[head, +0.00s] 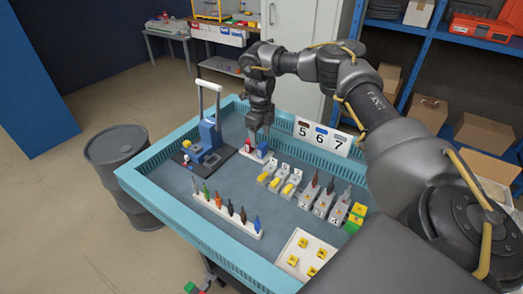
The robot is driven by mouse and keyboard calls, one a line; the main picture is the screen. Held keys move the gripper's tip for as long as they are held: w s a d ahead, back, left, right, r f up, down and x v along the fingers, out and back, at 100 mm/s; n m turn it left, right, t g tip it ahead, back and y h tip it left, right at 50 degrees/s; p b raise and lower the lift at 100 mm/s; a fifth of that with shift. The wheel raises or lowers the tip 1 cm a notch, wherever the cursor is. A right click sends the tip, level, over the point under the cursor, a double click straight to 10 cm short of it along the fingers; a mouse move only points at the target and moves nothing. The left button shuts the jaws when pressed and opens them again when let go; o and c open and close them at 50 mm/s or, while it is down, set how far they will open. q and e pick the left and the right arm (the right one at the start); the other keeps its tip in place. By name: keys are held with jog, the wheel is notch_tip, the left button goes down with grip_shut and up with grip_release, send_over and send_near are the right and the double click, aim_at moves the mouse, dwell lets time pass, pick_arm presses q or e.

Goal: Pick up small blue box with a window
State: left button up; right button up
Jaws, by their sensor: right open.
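A small blue box (263,149) stands upright on a white base on the table, beside a small red item (249,143). It is too small here to tell whether it has a window. My right gripper (261,129) points down just above the blue box, with its fingers open. I cannot tell how far the fingertips are from the box. My left gripper is not in view.
The blue-rimmed table (160,195) holds a blue press-like device (208,133), a white rack of screwdrivers (205,202), grey holders with yellow parts (279,182), and a white tray (318,242). Number cards (321,134) stand at the far edge. A barrel (122,175) stands left.

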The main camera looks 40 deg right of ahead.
aim_at(263, 144)
jog(key=shift+s, duration=0.3)
jog(key=f, duration=0.2)
jog(key=f+p, duration=0.1)
jog(key=f, duration=0.2)
jog(key=shift+s+d+p, duration=0.1)
jog(key=shift+d+p, duration=0.1)
jog(key=shift+p, duration=0.1)
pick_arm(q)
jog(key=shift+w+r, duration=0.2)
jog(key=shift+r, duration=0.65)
pick_arm(e)
jog(key=shift+c, duration=0.4)
jog(key=c, duration=1.1)
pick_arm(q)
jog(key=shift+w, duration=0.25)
pick_arm(e)
jog(key=shift+r, duration=0.1)
